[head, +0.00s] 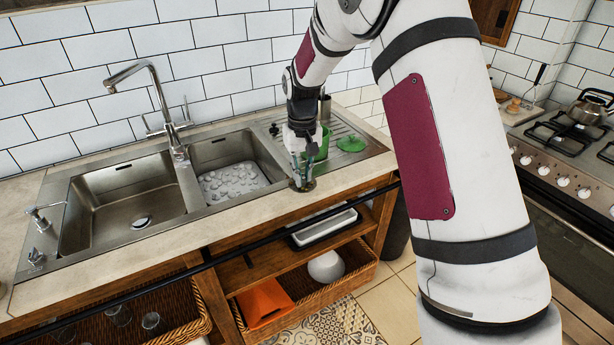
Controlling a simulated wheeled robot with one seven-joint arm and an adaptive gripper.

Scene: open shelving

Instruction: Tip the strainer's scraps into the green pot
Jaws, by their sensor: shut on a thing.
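The green pot (323,145) stands on the ridged drainboard right of the sink bowls, partly hidden behind my gripper. My gripper (301,172) points down in front of the pot, near the counter's front edge. It is shut on a small dark round thing, which looks like the strainer (303,185). The strainer is low by the counter edge; I cannot tell whether it touches the counter. Any scraps in it are too small to make out.
A green lid (351,144) lies on the drainboard right of the pot. A dark cup (325,108) stands behind it. The faucet (165,110) rises behind the two sink bowls. The stove (570,150) is at right. Open shelves with baskets (330,290) are below.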

